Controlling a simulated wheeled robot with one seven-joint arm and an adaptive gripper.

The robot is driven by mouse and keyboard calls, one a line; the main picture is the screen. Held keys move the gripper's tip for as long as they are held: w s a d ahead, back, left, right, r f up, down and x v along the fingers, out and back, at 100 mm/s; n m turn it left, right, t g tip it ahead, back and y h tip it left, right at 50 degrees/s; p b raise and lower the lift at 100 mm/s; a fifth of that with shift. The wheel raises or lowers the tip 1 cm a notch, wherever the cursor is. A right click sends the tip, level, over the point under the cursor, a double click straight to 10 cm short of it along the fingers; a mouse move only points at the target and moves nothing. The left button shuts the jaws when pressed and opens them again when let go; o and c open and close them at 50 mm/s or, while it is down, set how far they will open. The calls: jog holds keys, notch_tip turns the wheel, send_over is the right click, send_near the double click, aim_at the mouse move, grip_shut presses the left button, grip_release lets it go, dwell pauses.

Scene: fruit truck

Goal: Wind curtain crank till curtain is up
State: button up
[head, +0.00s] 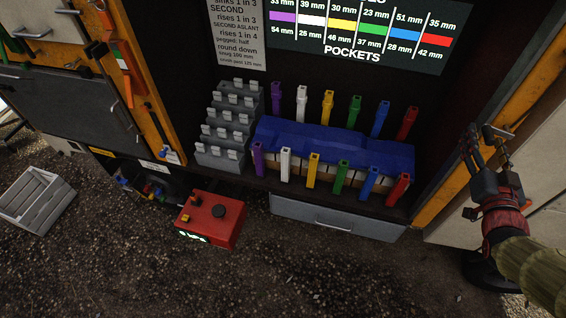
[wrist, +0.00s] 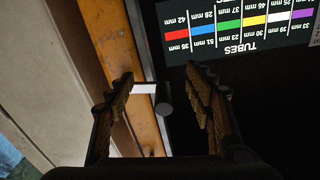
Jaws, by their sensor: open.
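The crank (head: 497,132) is on the orange post at the right of the head view; its metal arm and handle show beside my fingers. In the wrist view the dark round crank handle (wrist: 164,98) and its pale arm lie between my two fingers. My gripper (head: 476,142) is open, with a finger on each side of the handle in the wrist view (wrist: 160,82). Gaps show between the handle and both fingers there. No curtain can be made out for certain. A blue cloth (head: 335,140) lies bunched over a compartmented box between two rows of coloured tubes.
The orange post (wrist: 140,110) and a pale panel stand close beside my gripper. A grey stepped rack (head: 225,130) stands left of the tubes. A red box (head: 210,218) and a grey crate (head: 36,200) are on the gravel. A grey drawer (head: 335,218) sits below the cloth.

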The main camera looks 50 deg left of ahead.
jog(key=shift+s+d, duration=0.1)
jog(key=v, duration=0.7)
jog(key=shift+s+d, duration=0.2)
jog(key=shift+s, duration=0.15)
dwell(0.5)
dwell(0.5)
